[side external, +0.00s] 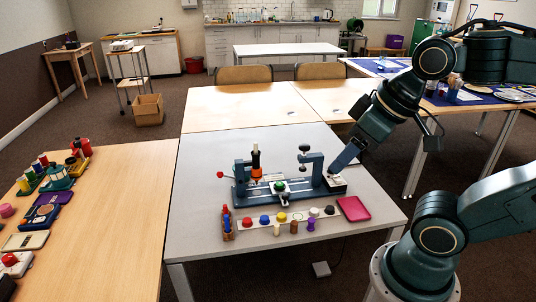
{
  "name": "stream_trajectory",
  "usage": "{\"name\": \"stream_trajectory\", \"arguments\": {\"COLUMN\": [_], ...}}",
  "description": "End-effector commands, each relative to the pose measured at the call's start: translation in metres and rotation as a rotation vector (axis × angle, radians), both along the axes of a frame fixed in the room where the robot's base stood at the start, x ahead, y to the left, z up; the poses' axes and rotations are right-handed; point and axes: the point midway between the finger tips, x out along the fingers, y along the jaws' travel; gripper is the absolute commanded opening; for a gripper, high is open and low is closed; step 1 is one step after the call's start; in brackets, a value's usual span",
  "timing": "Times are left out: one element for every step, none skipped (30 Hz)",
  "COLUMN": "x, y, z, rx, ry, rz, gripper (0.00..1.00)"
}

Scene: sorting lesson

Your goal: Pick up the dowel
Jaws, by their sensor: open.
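Small upright cylinders stand at the front of the grey table (200,210): a tan wooden one (294,227), a brownish one (311,224) and a pale one (276,230). The tan one looks most like a dowel, but at this size I cannot tell for sure. My gripper (333,174) is low over the right end of a dark teal fixture (262,194), behind and to the right of these cylinders and apart from them. Its fingers are small here; it is open, and I see nothing held in it.
Clamps (311,164) rise from the fixture. The table's front left is clear.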

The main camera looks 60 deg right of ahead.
Motion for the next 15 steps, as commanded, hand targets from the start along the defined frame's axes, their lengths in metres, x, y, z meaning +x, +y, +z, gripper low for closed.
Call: {"name": "stream_trajectory", "arguments": {"x": [0.0002, 0.0002, 0.0002, 0.0002, 0.0003, 0.0003, 0.0003, 0.0003, 0.0003, 0.0004, 0.0006, 0.0012, 0.0017, 0.0026, 0.0043], "y": [0.0, 0.0, 0.0, 0.0, 0.0, -0.0001, -0.0001, -0.0001, -0.0001, -0.0001, -0.0001, -0.0002, -0.0003, -0.0004, -0.0007], "z": [0.0001, 0.0001, 0.0001, 0.0001, 0.0001, 0.0001, 0.0001, 0.0001, 0.0003, 0.0002, 0.0002, 0.0002, 0.0001, 0.0, -0.0001], "rx": [0.0, 0.0, 0.0, 0.0, 0.0, 0.0, 0.0, 0.0, 0.0, 0.0, 0.0, -0.001, -0.003, -0.006, -0.009], "ry": [0.0, 0.0, 0.0, 0.0, 0.0, 0.0, 0.0, 0.0, 0.0, 0.0, 0.001, 0.002, 0.003, 0.005, 0.009], "rz": [0.0, -0.001, -0.001, -0.001, -0.001, -0.001, -0.001, -0.001, -0.001, -0.001, 0.0, 0.003, 0.005, 0.009, 0.015], "gripper": [0.48, 0.42, 0.41, 0.41, 0.41, 0.41, 0.41, 0.41, 0.41, 0.41, 0.41, 0.41, 0.41, 0.41, 0.41]}}
